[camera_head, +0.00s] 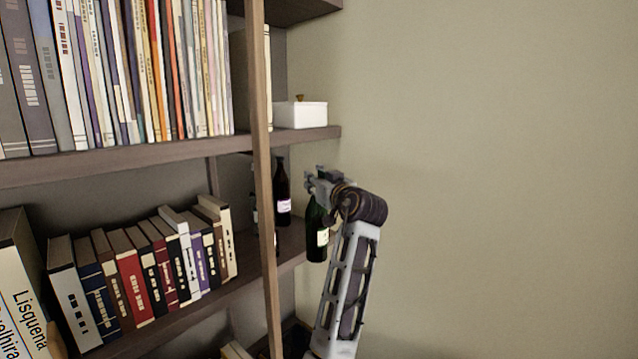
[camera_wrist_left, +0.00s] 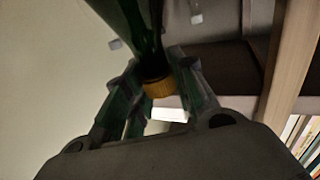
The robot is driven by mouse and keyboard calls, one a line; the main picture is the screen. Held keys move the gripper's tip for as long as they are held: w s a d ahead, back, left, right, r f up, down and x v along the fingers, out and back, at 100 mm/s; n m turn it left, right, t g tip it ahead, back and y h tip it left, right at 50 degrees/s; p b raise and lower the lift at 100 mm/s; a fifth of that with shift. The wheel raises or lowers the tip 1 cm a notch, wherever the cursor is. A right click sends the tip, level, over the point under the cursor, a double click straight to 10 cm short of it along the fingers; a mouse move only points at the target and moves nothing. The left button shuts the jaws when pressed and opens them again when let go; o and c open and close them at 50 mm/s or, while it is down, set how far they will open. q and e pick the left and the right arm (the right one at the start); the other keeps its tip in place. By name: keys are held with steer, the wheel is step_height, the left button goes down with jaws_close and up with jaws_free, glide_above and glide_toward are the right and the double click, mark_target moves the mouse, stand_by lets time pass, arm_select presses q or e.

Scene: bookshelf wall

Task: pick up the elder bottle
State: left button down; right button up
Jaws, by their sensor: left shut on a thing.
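A dark green bottle with a pale label (camera_head: 317,238) hangs below my left gripper (camera_head: 318,184), near the right end of the middle shelf (camera_head: 290,244). In the left wrist view, its green glass (camera_wrist_left: 142,30) and gold cap (camera_wrist_left: 165,88) are between my left gripper's fingers (camera_wrist_left: 158,85), which are shut on its neck. The label is too small to read. The bottle looks upright at the shelf edge; I cannot tell whether its base touches the shelf. My right gripper is not in view.
A white box (camera_head: 300,115) sits on the shelf above. Books (camera_head: 150,265) fill the left. The plain wall (camera_head: 480,150) side at right is clear.

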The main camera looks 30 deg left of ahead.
arm_select(q)
steer(key=shift+s+d+r, duration=0.1)
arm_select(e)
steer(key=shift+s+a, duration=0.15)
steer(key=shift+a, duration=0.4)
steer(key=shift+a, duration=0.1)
